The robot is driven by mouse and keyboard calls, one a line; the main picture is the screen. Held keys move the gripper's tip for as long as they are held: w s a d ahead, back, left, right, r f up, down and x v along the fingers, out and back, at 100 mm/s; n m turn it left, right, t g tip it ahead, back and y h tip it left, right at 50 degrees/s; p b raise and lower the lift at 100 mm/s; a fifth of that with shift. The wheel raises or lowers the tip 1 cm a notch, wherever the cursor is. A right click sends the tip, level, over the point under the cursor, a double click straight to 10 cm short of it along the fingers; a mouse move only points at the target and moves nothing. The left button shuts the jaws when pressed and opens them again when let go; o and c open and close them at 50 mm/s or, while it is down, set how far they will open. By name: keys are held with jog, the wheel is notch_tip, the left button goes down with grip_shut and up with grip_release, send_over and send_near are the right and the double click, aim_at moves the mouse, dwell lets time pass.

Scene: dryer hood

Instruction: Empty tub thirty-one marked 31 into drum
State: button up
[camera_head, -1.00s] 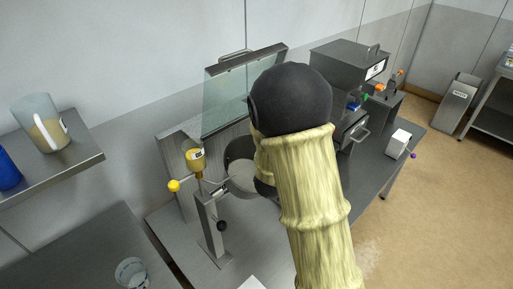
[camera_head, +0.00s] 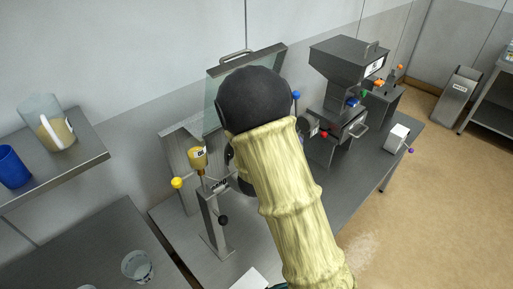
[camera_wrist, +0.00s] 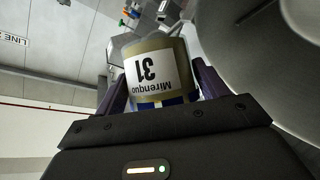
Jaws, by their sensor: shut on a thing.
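A large smooth grey curved surface (camera_wrist: 268,50), perhaps the drum, is close on the right there. In the head view my sleeved arm reaches over the dryer and hides my gripper, the tub and nearly all of the drum. I cannot see the tub's contents.
A raised glass hood (camera_head: 213,88) stands behind my arm. A yellow cup (camera_head: 198,159) is on the post at left. A grey hopper machine (camera_head: 340,70) stands to the right. A shelf (camera_head: 90,150) holds a jug (camera_head: 52,125) and a blue cup (camera_head: 12,167).

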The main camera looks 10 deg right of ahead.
jog(key=shift+a+r+n+t+h+p, duration=0.1)
jog(key=shift+r+n+t+h+p, duration=0.4)
jog(key=shift+r+n+h, duration=0.5)
dwell(1.0)
jog(key=shift+a+r+n+t+h+p, duration=0.2)
jog(key=shift+r+n+t+h+p, duration=0.4)
jog(key=shift+n, duration=0.7)
dwell(1.0)
jog(key=shift+w+a+r+n+p, duration=0.3)
jog(key=shift+a+r+n, duration=0.2)
jog(key=shift+a+n, duration=0.2)
dwell(0.6)
jog(key=shift+s+a+r, duration=0.1)
jog(key=shift+a, duration=0.05)
jog(key=shift+n, duration=0.3)
